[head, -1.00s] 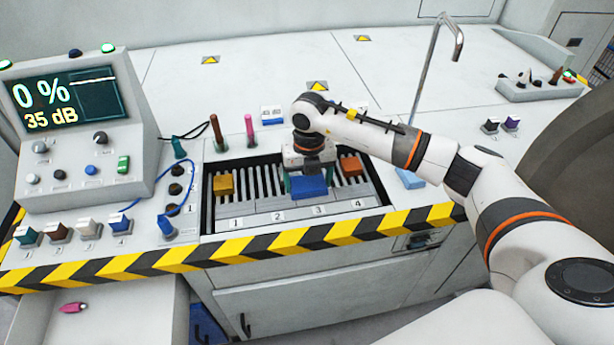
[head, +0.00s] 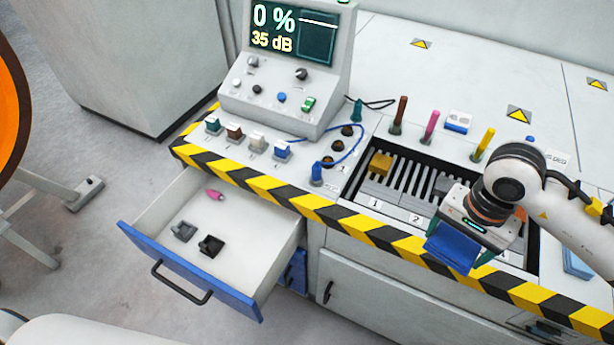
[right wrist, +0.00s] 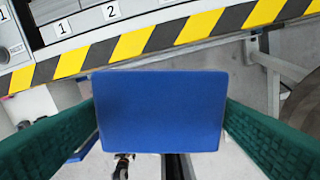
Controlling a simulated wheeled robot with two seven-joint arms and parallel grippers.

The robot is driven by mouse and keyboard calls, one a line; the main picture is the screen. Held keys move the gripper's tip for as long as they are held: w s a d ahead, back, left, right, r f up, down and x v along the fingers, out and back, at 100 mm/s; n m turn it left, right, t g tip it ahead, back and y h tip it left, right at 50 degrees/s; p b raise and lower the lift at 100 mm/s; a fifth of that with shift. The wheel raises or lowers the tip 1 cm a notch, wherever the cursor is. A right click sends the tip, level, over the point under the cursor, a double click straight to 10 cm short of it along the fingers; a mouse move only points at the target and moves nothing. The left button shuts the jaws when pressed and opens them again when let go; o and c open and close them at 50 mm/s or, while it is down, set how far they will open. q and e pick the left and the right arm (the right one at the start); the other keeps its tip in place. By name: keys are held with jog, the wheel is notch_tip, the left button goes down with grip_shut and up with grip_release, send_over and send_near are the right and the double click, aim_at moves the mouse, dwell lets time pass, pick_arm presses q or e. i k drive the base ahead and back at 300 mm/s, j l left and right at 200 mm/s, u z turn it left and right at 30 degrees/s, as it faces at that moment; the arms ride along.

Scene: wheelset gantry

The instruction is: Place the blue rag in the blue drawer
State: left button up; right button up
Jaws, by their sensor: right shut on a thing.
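The blue rag (head: 452,252), a flat dark-blue rectangle, is held between the green fingers of my right gripper (head: 458,243). In the right wrist view the rag (right wrist: 160,110) spans the gap between both fingers. The gripper is over the front edge of the console, near the striped border. The blue drawer (head: 190,270), with a blue front and dark handle, is pulled open at the lower left of the gripper. It holds a pink item (head: 215,195), a grey piece (head: 184,231) and a black piece (head: 211,245). My left gripper is not in view.
The slotted panel (head: 405,172) has a yellow block (head: 381,164). Upright pegs (head: 431,127) stand behind it. A control box with a screen (head: 296,60) stands at the back left. A light-blue flat item (head: 577,264) lies at the right. Much of the drawer floor is bare.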

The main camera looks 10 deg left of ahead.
aim_at(248, 265)
jog(key=k+j+u, duration=0.15)
jog(key=j+u, duration=0.25)
jog(key=k+j+u, duration=0.1)
jog(key=j+u, duration=0.65)
jog(key=j, duration=0.2)
